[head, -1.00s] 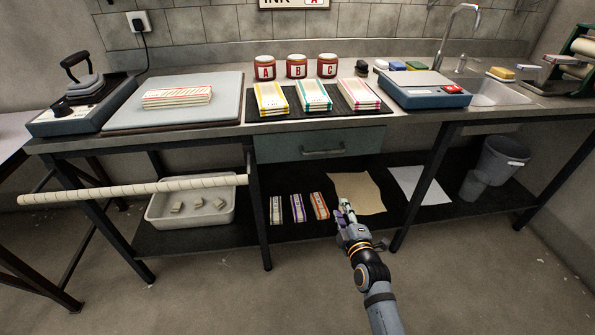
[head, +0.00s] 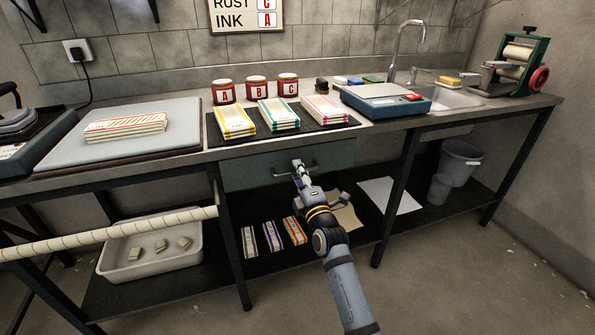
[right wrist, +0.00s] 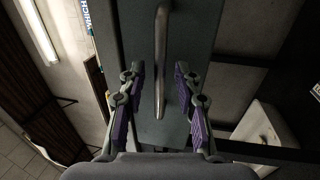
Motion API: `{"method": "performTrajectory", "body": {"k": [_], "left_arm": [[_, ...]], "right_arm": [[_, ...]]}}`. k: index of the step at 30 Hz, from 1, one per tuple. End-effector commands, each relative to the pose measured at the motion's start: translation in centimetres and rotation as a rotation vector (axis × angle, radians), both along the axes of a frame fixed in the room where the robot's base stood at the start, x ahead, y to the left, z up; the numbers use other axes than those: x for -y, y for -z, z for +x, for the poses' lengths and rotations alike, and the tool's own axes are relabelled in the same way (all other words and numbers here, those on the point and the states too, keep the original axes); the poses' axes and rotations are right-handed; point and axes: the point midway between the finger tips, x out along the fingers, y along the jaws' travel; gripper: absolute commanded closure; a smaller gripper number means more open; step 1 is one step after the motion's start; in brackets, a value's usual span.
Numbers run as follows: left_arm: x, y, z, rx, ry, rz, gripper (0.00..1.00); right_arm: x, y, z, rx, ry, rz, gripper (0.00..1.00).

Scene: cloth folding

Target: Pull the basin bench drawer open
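The drawer (head: 240,171) under the basin bench has a grey-green front and looks closed. Its metal bar handle (head: 311,170) is partly hidden behind my right gripper (head: 299,167) in the head view. In the right wrist view the handle (right wrist: 161,65) runs upright in the picture. Its lower end lies between the two purple-padded fingers of my right gripper (right wrist: 160,95), which are spread apart with a gap on both sides. I cannot tell whether the fingertips reach past the bar. My left gripper is not in view.
A wrapped roll (head: 110,233) juts out at the left. A grey tub (head: 150,262) and small bundles sit on the lower shelf. A bench leg (head: 397,195) stands right of the drawer.

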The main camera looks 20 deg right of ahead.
Motion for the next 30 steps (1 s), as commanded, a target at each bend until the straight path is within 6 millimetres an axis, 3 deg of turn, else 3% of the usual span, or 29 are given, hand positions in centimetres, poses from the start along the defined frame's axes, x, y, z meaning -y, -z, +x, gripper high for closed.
{"method": "performTrajectory", "body": {"k": [11, 18, 30], "left_arm": [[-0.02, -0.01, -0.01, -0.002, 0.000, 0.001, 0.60], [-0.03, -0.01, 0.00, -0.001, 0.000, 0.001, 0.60], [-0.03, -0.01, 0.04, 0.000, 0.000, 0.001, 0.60]], "right_arm": [[-0.02, -0.13, 0.89, -0.001, 0.000, 0.001, 0.67], [-0.03, -0.12, 0.87, -0.001, 0.000, 0.001, 1.00], [-0.03, -0.08, 0.87, -0.002, 0.000, 0.001, 1.00]]}}
